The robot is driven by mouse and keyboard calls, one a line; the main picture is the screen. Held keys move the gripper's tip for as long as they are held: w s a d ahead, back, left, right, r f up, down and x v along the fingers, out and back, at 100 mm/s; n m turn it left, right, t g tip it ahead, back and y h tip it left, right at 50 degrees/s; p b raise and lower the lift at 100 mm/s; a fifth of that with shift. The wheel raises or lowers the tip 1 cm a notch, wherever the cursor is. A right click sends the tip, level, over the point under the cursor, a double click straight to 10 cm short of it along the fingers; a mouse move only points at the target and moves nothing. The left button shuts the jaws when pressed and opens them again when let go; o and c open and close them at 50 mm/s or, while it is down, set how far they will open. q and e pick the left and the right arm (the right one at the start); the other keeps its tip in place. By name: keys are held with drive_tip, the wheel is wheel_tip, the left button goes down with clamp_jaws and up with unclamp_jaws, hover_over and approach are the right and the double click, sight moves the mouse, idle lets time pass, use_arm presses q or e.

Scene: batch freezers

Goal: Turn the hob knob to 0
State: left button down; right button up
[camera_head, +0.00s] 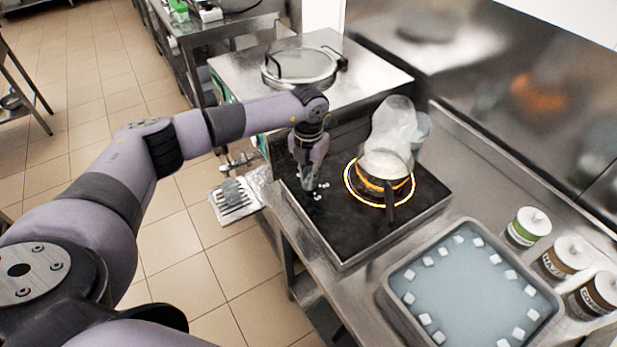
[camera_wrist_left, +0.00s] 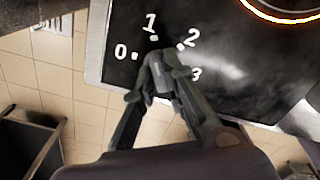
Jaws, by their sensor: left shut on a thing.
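The black hob (camera_head: 345,245) sits on the steel counter, with one ring (camera_head: 350,194) glowing orange under a small pot (camera_head: 384,160). My left gripper (camera_head: 308,184) points down at the hob's left corner. In the left wrist view my left gripper (camera_wrist_left: 158,75) is shut on the hob knob, which is mostly hidden between the fingers. White marks 0, 1, 2 and 3 on the hob (camera_wrist_left: 240,85) fan around it. I cannot tell which mark the knob points to. My right gripper is not in view.
Pale steam (camera_head: 393,122) rises over the pot. A tray (camera_head: 393,300) of bluish liquid with several white cubes stands at the front right, beside several labelled tins (camera_head: 527,228). Tiled floor is open at left.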

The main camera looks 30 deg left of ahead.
use_arm(q)
drive_tip(key=n+b, duration=0.1)
drive_tip(key=n, duration=0.4)
drive_tip(key=shift+w+n, duration=0.1)
drive_tip(key=shift+n, duration=0.3)
drive_tip(key=n+b, duration=0.1)
drive_tip(key=n, duration=0.4)
drive_tip(key=shift+r+n, duration=0.15)
drive_tip(key=shift+n, duration=0.45)
drive_tip(key=c, duration=1.6)
unclamp_jaws()
drive_tip(key=shift+c, duration=0.2)
wheel_tip(320, 180, up, 12)
drive_tip(key=shift+f, duration=0.2)
